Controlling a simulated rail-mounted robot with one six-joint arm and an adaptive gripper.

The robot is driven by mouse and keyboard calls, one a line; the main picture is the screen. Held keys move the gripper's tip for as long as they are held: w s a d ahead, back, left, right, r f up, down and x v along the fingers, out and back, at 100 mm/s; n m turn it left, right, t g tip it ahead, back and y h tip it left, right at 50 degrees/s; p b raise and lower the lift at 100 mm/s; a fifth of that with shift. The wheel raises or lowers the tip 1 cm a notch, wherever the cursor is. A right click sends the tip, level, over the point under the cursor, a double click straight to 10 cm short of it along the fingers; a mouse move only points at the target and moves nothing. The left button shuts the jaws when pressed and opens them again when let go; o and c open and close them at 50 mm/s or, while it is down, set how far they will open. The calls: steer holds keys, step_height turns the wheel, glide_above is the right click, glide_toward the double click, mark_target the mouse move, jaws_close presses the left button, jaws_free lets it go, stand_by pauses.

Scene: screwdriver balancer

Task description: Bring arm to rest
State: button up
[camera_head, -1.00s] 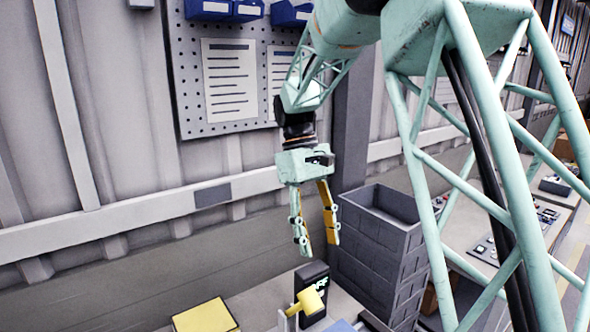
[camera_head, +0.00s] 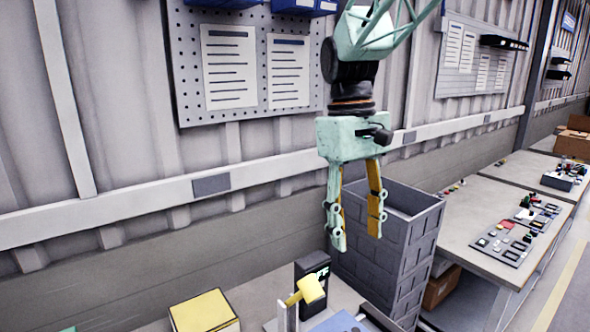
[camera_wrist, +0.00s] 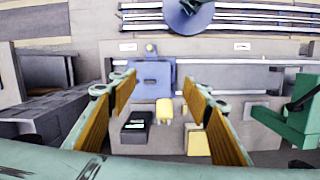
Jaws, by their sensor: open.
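My gripper (camera_head: 358,243) hangs from my arm with its fingers pointing down. Its fingers are apart and nothing is between them. In the head view it is in front of the grey bin stack and above the bench. In the wrist view the gripper (camera_wrist: 158,88) also shows open, with a yellow-headed tool (camera_wrist: 164,110) and a black box (camera_wrist: 137,126) on the bench below, between the fingers in the picture. The yellow-headed tool (camera_head: 311,289) stands by the black box (camera_head: 313,271) in the head view, apart from the fingers.
A tall grey bin stack (camera_head: 392,245) stands beside the bench. A yellow box (camera_head: 203,313) lies on the bench at lower left. A pegboard (camera_head: 190,75) with sheets hangs on the wall behind. Further benches (camera_head: 452,222) with parts run to the right.

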steer(key=s+d+f+m+t+b, duration=0.1)
steer(key=s+d+f+b, duration=0.1)
steer(key=s, duration=0.7)
steer(key=s+d+f+m+t+b, duration=0.2)
steer(key=s+d+f+b, duration=0.1)
steer(key=s, duration=0.7)
steer(key=s+d+f+m+t+y+b, duration=0.1)
steer(key=s+b, duration=0.4)
steer(key=s, duration=0.5)
step_height(320, 180, down, 3)
steer(key=shift+s+d+r+m+t, duration=0.1)
steer(key=shift+s+d+m+t, duration=0.1)
steer(key=shift+d+m+t, duration=0.7)
